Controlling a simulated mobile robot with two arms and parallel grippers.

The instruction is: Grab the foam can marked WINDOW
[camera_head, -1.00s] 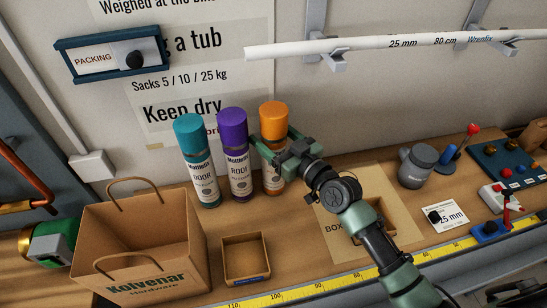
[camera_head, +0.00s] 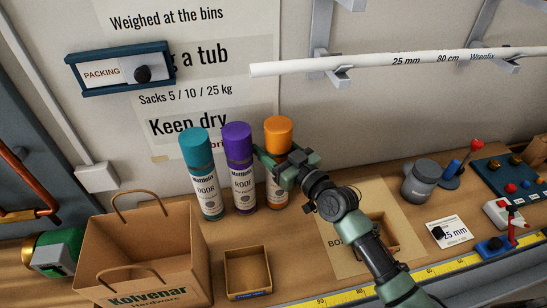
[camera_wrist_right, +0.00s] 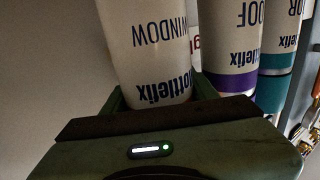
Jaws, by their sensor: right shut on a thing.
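The foam can with the orange cap (camera_head: 278,133) stands upright on the bench at the right end of a row of cans. In the right wrist view its white label (camera_wrist_right: 150,45) reads WINDOW, upside down. My right gripper (camera_head: 272,168) is shut on this can, with its fingers around the can's body. The gripper hides part of the can's label in the head view. A purple-capped can (camera_head: 239,170) marked ROOF and a teal-capped can (camera_head: 202,172) stand to its left. My left gripper is not in view.
A paper bag (camera_head: 150,250) and a small open box (camera_head: 247,270) stand in front of the cans. A cardboard piece marked BOX (camera_head: 345,255) lies under my right arm. A grey mug (camera_head: 421,182) stands to the right. A white pipe (camera_head: 380,62) hangs above on brackets.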

